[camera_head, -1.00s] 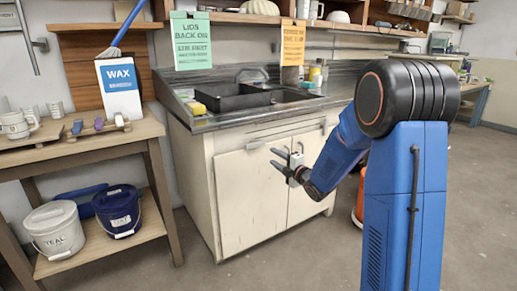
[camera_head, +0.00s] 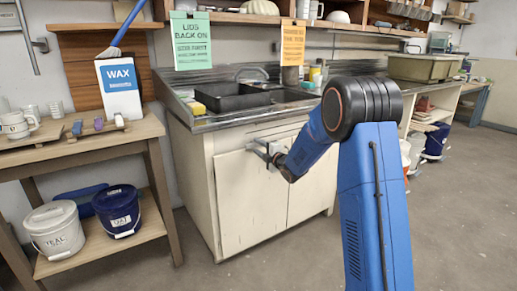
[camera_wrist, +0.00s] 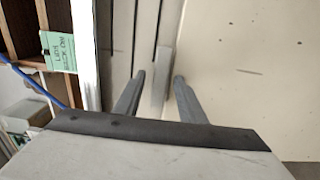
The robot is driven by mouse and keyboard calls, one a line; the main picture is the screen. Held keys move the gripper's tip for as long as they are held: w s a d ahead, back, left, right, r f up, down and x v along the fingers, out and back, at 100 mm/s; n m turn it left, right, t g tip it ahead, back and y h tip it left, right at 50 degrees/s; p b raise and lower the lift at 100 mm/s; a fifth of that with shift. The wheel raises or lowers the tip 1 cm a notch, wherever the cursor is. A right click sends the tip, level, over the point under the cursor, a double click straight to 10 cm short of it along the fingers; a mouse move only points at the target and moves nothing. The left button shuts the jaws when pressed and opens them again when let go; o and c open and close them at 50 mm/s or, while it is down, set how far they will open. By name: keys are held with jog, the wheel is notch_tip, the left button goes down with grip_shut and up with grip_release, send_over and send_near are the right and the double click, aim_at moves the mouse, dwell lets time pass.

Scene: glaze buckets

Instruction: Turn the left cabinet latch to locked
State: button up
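The sink cabinet's cream left door (camera_head: 245,205) is closed below the counter. My gripper (camera_head: 262,150) is at the upper part of this door, near its top edge, in the head view. The wrist view shows its two grey fingers (camera_wrist: 158,78) apart, pointing at the cabinet front. A pale narrow strip (camera_wrist: 162,65) shows between and beyond the fingertips; I cannot tell whether it is the latch or a cabinet edge. No latch shows clearly, so its setting cannot be read. I cannot tell whether the fingers touch anything.
The counter (camera_head: 205,122) with a black basin (camera_head: 232,97) overhangs the doors. The floor before the cabinet is clear.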

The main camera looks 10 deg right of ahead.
grip_shut()
jog(key=shift+m, duration=0.4)
jog(key=m, duration=0.3)
jog(key=shift+m, duration=0.4)
jog(key=m, duration=0.4)
jog(key=shift+m, duration=0.3)
jog(key=m, duration=0.4)
jog(key=shift+f, duration=0.1)
jog(key=m, duration=0.4)
jog(key=shift+m, duration=0.5)
